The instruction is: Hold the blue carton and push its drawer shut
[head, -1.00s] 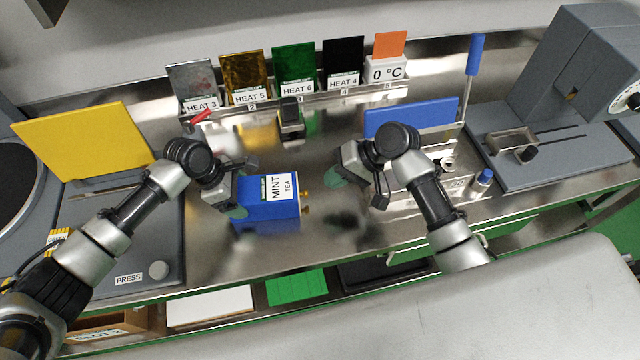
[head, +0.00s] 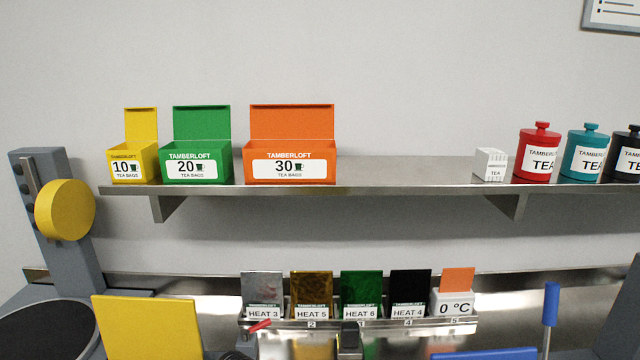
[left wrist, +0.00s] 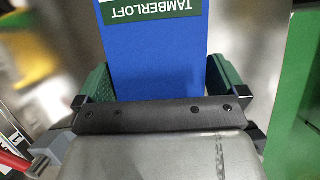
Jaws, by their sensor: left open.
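The blue carton (left wrist: 160,55), with a green TAMBERLOFT label, fills the middle of the left wrist view. My left gripper (left wrist: 160,82) is open, with one green finger pad on each side of the carton. I cannot tell whether the pads touch it. The carton's drawer is not visible in either current view.
In the head view a steel wall shelf (head: 420,172) holds yellow, green and orange open boxes (head: 290,150) and several canisters (head: 538,155). Below stands a rack of labelled foil packets (head: 312,292). A yellow panel (head: 147,328) and a blue-handled tool (head: 550,302) stand at the bottom.

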